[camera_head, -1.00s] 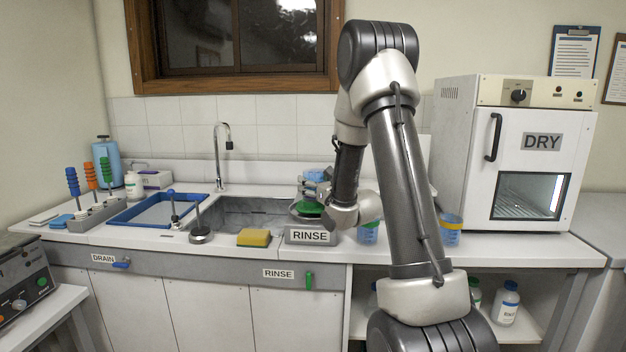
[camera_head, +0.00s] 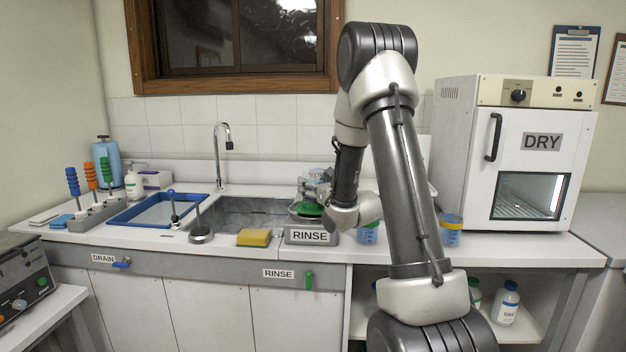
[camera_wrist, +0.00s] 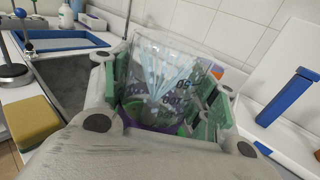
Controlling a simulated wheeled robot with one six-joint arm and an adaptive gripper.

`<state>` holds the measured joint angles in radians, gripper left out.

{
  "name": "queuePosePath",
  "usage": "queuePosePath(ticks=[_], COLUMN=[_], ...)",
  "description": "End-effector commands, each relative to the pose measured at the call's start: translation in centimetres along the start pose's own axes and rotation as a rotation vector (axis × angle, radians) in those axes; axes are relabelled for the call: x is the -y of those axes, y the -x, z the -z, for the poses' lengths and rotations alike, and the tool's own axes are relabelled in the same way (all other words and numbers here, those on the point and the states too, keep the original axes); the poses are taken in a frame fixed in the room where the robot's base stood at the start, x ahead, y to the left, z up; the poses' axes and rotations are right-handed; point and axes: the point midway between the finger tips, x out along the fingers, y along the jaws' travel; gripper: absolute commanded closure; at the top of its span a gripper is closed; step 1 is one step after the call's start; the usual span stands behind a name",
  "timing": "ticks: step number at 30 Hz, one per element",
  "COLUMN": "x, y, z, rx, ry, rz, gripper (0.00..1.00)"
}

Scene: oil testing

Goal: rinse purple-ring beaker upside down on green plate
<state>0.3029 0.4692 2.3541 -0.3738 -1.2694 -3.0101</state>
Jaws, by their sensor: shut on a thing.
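My gripper (camera_wrist: 165,105) is shut on a clear beaker (camera_wrist: 160,75) with printed marks and a purple ring (camera_wrist: 150,139) around its lower part in the wrist view. Green finger pads press on both sides of the glass. In the head view my gripper (camera_head: 322,190) is at the right end of the sink, above the green plate (camera_head: 309,210) of the rinse station. The beaker (camera_head: 318,174) looks small and pale there, above the plate and apart from it. I cannot tell for sure which way its mouth points.
The sink (camera_head: 245,212) is left of the plate, with a yellow sponge (camera_head: 254,238) in front. A blue-rimmed tray (camera_head: 160,209) is farther left. A yellow-ringed beaker (camera_head: 451,230) and another beaker (camera_head: 368,234) stand right of the rinse station. The drying oven (camera_head: 535,150) stands at right.

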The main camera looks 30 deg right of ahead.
Motion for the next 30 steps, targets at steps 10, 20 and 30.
queuePosePath(ticks=[10, 20, 30], x=[0.0, -0.1, -0.1], y=[0.0, 0.0, 0.0], z=[-0.3, -3.3, -6.1], rx=[-0.002, 0.001, 0.001], ry=[-0.001, 0.000, 0.000], rz=[0.001, 0.000, 0.000], gripper=[0.65, 0.65, 0.65])
